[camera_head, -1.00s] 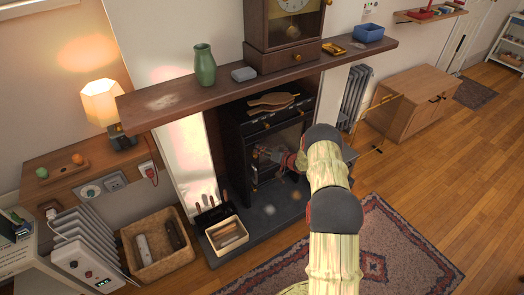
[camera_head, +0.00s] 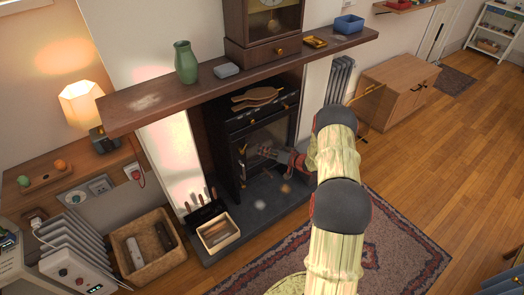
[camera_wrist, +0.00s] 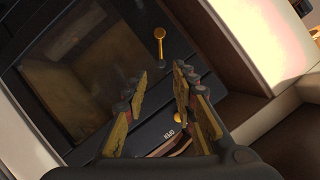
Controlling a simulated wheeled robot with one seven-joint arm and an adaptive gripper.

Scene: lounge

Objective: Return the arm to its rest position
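My arm (camera_head: 338,247) reaches forward from the bottom of the head view and bends left toward the black stove (camera_head: 240,128). My gripper (camera_head: 266,153) is in front of the stove door, near its glass. In the wrist view my gripper (camera_wrist: 160,75) has its two fingers spread apart with nothing held between them. Behind the fingers show the stove's dark glass (camera_wrist: 85,70), a brass handle (camera_wrist: 159,45) and a small brass knob. The gap between fingertips and stove is hard to judge.
A wooden mantel (camera_head: 150,100) above the stove carries a green vase (camera_head: 185,62), a grey box and a clock. A basket (camera_head: 150,270) and a small crate (camera_head: 218,233) stand at the left. A wooden cabinet (camera_head: 385,95) is at the back right. Open floor lies to the right.

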